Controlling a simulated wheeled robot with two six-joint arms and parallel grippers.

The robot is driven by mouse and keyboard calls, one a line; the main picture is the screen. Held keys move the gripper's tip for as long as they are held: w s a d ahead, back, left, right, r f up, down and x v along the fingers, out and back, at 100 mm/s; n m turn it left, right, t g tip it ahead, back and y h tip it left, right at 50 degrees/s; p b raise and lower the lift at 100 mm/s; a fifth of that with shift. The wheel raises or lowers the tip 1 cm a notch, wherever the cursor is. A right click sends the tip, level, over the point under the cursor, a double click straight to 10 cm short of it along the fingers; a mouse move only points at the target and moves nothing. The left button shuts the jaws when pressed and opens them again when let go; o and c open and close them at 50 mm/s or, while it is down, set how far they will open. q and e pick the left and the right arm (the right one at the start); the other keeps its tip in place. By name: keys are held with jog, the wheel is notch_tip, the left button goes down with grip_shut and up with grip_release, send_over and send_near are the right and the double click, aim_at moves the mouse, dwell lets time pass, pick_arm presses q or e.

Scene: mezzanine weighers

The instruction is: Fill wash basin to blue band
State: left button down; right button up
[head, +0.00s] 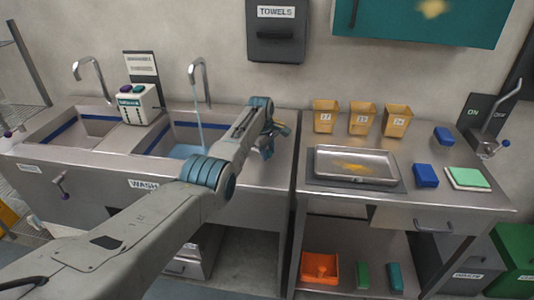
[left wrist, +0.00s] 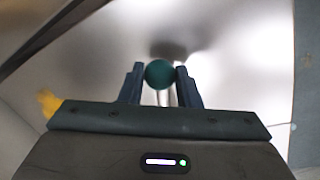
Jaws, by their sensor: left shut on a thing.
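The wash basin (head: 218,141) is the right-hand sink, with a dark blue band (head: 158,136) around its inner wall. A stream of water (head: 199,125) falls into it from the curved spout (head: 204,76). Light blue water (head: 186,151) lies in the basin, and its visible surface looks lower than the band. My left gripper (head: 268,143) is at the right side of the basin. In the left wrist view its fingers (left wrist: 160,84) are shut on a round teal knob (left wrist: 160,73) with a metal stem. My arm hides part of the basin and its front. My right gripper is out of view.
A second sink (head: 72,137) with a dry spout (head: 90,75) is at left, with a lever (head: 62,186) on its front. A soap dispenser (head: 135,103) stands between the sinks. The right counter holds a tray (head: 356,180), several tan bins (head: 362,119) and blue blocks (head: 426,176).

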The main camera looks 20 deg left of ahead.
pick_arm(q)
jog(key=shift+w+r, duration=0.15)
jog(key=shift+r, duration=0.05)
jog(key=c, duration=1.4)
grip_release()
jog(key=o, duration=0.3)
jog(key=shift+o, duration=0.2)
jog(key=shift+f, duration=0.15)
jog(key=shift+a+r, duration=0.1)
jog(key=shift+r, duration=0.55)
notch_tip(320, 180, up, 9)
jog(key=s+b, duration=0.1)
jog(key=s, duration=0.1)
jog(key=shift+a+r, duration=0.15)
jog(key=shift+a, duration=0.15)
